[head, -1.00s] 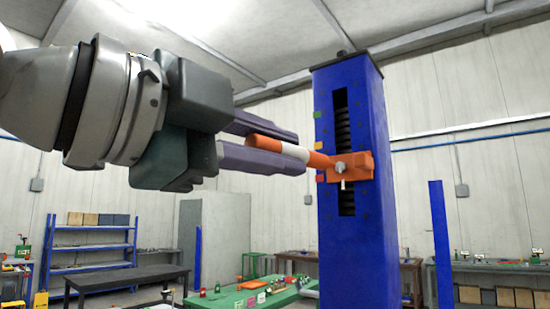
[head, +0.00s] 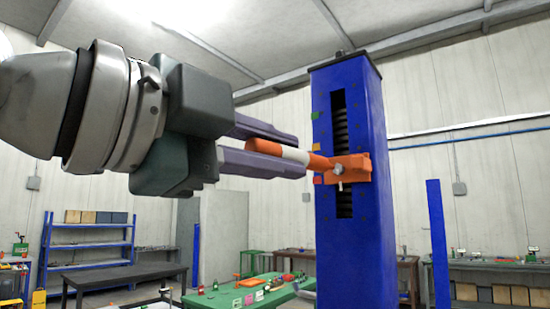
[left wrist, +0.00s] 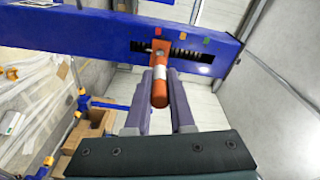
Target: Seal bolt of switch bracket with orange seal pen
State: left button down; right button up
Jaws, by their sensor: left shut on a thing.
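The orange seal pen (head: 294,154), with a white band, lies between the fingers of my left gripper (head: 301,156), which is shut on it. Its front end points right and slightly down at the orange switch bracket (head: 358,168) on the blue column. A grey bolt (head: 338,169) sits on the bracket's face, right beside the pen's front end; I cannot tell whether they touch. In the left wrist view the pen (left wrist: 160,92) lies between the two fingers, in line with the bracket (left wrist: 159,48). My right gripper is not in view.
The blue column (head: 362,240) stands upright with a dark slot and screw. Green (head: 316,115), yellow (head: 316,147) and red (head: 318,180) tabs sit on its left side. A green table (head: 240,298) with small items and a shelf (head: 90,245) stand behind.

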aim_at(248, 148)
pick_arm(q)
jog(key=shift+w+d+p, duration=0.3)
jog(key=shift+w+d, duration=0.1)
jog(key=shift+w, duration=0.15)
dwell(1.1)
jog(key=shift+v, duration=3.5)
